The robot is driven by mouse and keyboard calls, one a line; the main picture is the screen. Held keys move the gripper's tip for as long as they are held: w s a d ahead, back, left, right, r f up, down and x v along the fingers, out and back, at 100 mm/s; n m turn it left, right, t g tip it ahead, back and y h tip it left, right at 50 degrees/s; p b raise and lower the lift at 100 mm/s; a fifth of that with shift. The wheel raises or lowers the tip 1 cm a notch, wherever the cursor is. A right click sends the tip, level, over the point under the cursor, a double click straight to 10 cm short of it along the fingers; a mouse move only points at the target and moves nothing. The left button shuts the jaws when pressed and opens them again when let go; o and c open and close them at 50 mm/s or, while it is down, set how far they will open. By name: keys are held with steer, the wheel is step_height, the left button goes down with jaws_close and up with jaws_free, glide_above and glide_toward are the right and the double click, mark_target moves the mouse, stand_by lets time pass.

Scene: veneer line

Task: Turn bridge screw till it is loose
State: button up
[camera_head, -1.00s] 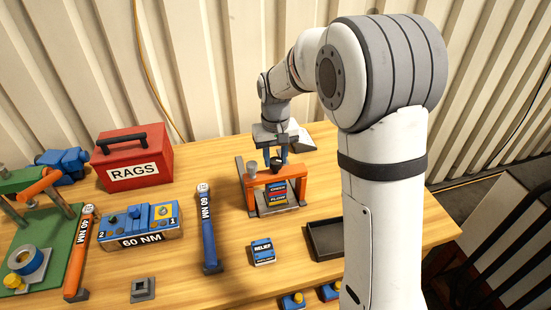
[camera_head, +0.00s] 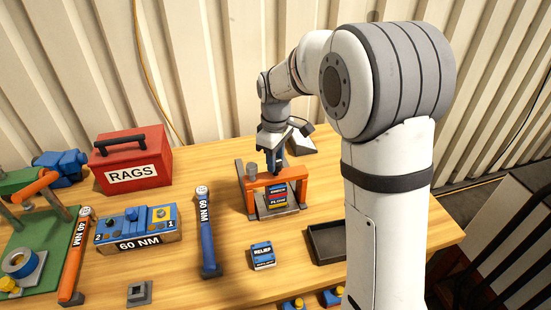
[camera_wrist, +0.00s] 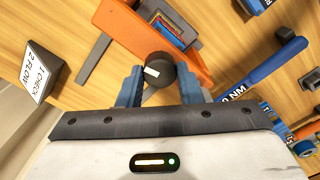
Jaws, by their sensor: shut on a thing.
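The orange bridge (camera_head: 290,180) stands on a grey base on the table, with blue and red labelled blocks (camera_head: 276,194) under it. My gripper (camera_head: 273,168) is at the top of the bridge. In the wrist view my gripper (camera_wrist: 160,88) has its blue fingers on both sides of the dark round bridge screw (camera_wrist: 162,66), shut on it. The screw head carries a white mark. The orange bridge (camera_wrist: 190,45) runs just beyond the screw. In the head view the fingers mostly hide the screw, and its thread cannot be seen.
A blue 60 NM wrench (camera_head: 207,240), a RELIEF box (camera_head: 262,255) and a dark tray (camera_head: 325,243) lie near the bridge. A 60 NM unit (camera_head: 137,230) and red RAGS box (camera_head: 132,165) stand left. A lettered sign (camera_wrist: 37,72) is close to the gripper.

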steer(key=shift+n, duration=0.3)
stand_by(0.4)
steer(key=o, duration=1)
step_height(320, 180, up, 8)
steer(key=shift+f+b, duration=0.2)
steer(key=shift+b, duration=0.25)
steer(key=shift+r, duration=0.15)
